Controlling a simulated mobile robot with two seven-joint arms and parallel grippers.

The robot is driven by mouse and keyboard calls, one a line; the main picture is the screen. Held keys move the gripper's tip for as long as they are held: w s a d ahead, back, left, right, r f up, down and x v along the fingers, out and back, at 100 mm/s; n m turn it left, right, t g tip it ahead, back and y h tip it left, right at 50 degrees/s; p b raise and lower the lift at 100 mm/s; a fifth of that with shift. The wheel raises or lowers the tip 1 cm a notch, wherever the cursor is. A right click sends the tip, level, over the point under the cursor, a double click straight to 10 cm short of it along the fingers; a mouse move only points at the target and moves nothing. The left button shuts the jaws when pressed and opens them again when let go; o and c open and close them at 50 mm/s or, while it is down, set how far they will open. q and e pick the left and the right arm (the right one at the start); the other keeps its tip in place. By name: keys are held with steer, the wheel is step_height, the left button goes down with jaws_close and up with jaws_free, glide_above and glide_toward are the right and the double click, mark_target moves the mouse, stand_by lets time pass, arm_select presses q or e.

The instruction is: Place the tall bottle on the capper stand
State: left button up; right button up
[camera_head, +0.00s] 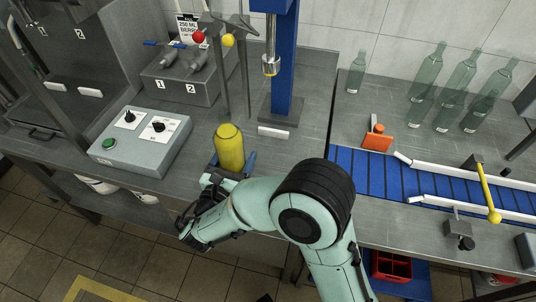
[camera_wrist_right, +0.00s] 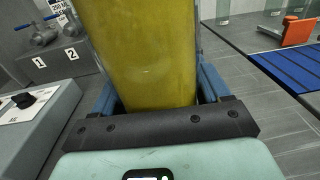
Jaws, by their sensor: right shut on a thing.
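The tall bottle (camera_head: 229,145), filled with yellow, is upright in my right gripper (camera_head: 232,162), whose blue fingers are shut on its lower part. In the right wrist view the bottle (camera_wrist_right: 145,55) stands between the two fingers (camera_wrist_right: 160,92), its top out of the picture. The capper stand (camera_head: 283,65) is a blue column on a grey base, with a metal capping head (camera_head: 270,66) at its front. The bottle is in front and to the left of this stand, apart from it. Whether the bottle touches the bench is unclear. My left gripper is not in view.
A grey control box (camera_head: 140,142) with a green button stands left of the bottle. Thin posts with a red knob (camera_head: 199,37) and a yellow knob (camera_head: 228,40) rise behind it. A blue conveyor (camera_head: 360,170) and several empty glass bottles (camera_head: 462,75) are to the right.

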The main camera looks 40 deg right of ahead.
steer(key=shift+s+d+f+m+g+h+b, duration=0.1)
steer(key=shift+s+f+m+g+h+b, duration=0.1)
steer(key=shift+s+m+g+h+b, duration=0.25)
steer(key=shift+s+d+f+m+g+h+b, duration=0.1)
steer(key=shift+s+f+m+g, duration=0.2)
steer(key=shift+s+g, duration=0.35)
steer(key=shift+f+b+x, duration=0.3)
steer(key=shift+f+x, duration=0.2)
steer(key=shift+x, duration=2.45)
steer(key=shift+f+b+x, duration=0.35)
steer(key=shift+f+x, duration=0.15)
steer(key=shift+x, duration=2.5)
steer(key=shift+f+b+x, duration=0.3)
steer(key=shift+f+x, duration=0.2)
steer(key=shift+x, duration=2.45)
steer(key=shift+s+f, duration=0.15)
steer(key=o, duration=1.9)
steer(key=shift+c, duration=0.2)
steer(key=p+v, duration=0.1)
steer(key=v, duration=1.1)
steer(key=shift+s, duration=0.1)
steer(key=shift+a, duration=0.1)
